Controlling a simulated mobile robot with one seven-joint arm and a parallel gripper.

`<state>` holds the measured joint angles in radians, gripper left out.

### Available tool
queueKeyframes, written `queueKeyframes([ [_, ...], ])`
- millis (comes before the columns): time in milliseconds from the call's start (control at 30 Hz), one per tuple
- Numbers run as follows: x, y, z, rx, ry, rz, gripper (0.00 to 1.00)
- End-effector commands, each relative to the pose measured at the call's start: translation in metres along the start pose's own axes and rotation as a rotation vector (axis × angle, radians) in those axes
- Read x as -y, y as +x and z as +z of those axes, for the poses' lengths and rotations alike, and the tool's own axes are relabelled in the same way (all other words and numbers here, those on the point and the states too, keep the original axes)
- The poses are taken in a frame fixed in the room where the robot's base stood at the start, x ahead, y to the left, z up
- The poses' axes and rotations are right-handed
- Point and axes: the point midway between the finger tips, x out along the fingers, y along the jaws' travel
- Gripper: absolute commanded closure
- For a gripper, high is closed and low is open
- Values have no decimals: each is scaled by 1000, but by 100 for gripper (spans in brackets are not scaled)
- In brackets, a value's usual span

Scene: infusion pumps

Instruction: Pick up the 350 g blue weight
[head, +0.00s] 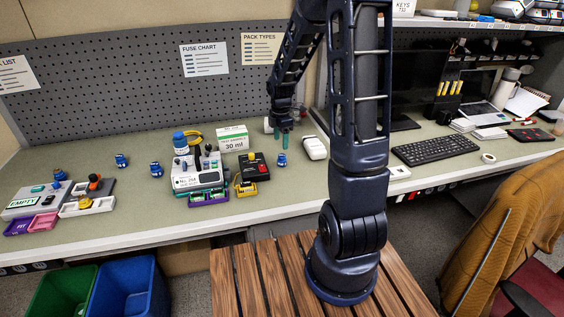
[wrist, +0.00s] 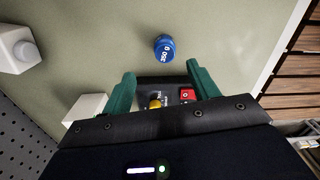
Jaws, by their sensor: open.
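The blue weight (wrist: 164,48) is marked 350 g in the wrist view. It stands on the green bench top, beyond my fingertips and apart from them. In the head view, the small blue weight (head: 282,160) beside the black device matches it by position; its label is too small to read there. My gripper (head: 281,131) hangs above the bench behind that weight, with its green fingers pointing down. In the wrist view my gripper (wrist: 160,71) is open, with nothing held between its fingers.
A black device (head: 252,167) with a red button stands left of the weight, and a white container (head: 314,147) stands right of it. Other blue weights (head: 122,160) (head: 156,169) stand farther left. A pump (head: 198,175) and a 30 ml box (head: 232,138) are nearby.

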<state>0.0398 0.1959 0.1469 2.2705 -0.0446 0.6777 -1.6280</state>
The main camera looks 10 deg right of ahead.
Motion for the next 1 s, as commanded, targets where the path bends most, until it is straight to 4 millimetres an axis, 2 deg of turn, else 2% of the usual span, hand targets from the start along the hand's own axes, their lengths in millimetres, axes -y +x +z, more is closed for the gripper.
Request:
queueKeyframes([
  [100, 1, 17, 0, 0, 0, -4, 40],
  [367, 2, 33, 0, 0, 0, -2, 40],
  [700, 9, 74, 1, 0, 0, -2, 40],
  [1000, 8, 81, 1, 1, 1, 0, 40],
])
